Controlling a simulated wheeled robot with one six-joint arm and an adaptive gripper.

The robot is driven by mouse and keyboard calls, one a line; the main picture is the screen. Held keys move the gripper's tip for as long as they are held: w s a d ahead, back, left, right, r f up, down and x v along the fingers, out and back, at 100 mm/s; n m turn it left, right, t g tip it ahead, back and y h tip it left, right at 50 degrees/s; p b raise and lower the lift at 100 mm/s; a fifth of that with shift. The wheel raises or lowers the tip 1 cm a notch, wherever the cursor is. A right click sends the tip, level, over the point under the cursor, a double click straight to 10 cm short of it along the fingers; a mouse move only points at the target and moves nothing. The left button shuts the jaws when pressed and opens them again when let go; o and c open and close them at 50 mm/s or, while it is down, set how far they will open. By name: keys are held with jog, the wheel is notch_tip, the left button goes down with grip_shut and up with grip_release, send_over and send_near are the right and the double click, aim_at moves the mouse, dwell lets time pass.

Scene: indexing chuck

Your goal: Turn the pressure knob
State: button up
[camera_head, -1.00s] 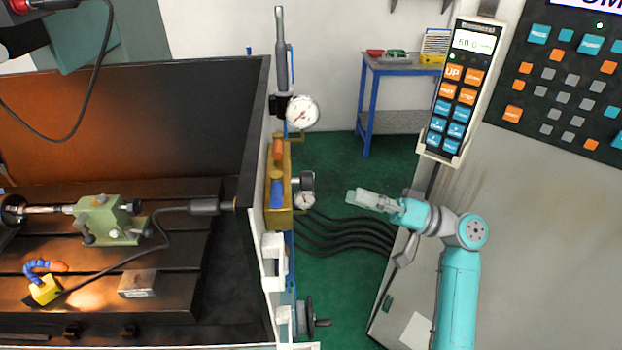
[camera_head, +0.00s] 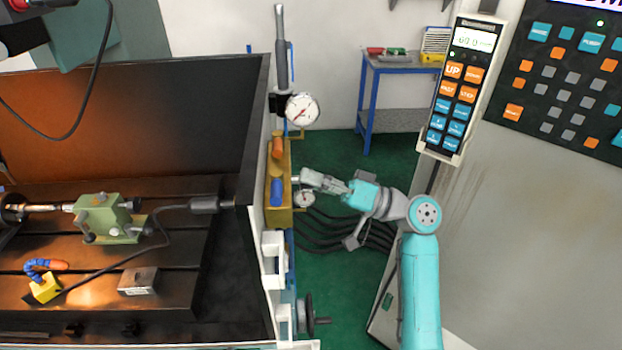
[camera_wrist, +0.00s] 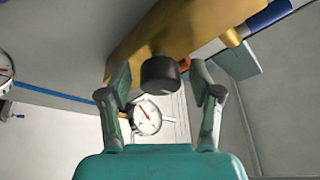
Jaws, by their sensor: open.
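The pressure knob (camera_wrist: 160,75) is a dark round cylinder on a short stem. It sticks out from the yellow valve block (camera_wrist: 195,25) in the wrist view. My gripper (camera_wrist: 161,80) is open, with one finger on each side of the knob and a visible gap to each. In the head view my gripper (camera_head: 310,178) is at the right side of the yellow block (camera_head: 283,217), and its fingers hide most of the knob. A small pressure gauge (camera_head: 304,198) sits just below the fingers. It shows between the fingers in the wrist view (camera_wrist: 146,117).
A larger dial gauge (camera_head: 302,110) stands above the block. Orange (camera_head: 277,148) and blue (camera_head: 277,191) cylinders sit on the block. Black hoses (camera_head: 325,237) run below my arm. A hanging control pendant (camera_head: 462,85) and a grey cabinet (camera_head: 530,210) are on the right.

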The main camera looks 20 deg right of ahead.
jog(key=c, duration=1.1)
jog(key=shift+c, duration=0.2)
jog(key=shift+m, duration=0.4)
jog(key=m+h, duration=0.2)
jog(key=m, duration=0.2)
jog(key=shift+t, duration=0.4)
jog(key=shift+m+h, duration=0.7)
jog(key=shift+m, duration=1.3)
jog(key=o, duration=1.1)
jog(key=shift+o, duration=0.2)
jog(key=shift+s+d, duration=0.1)
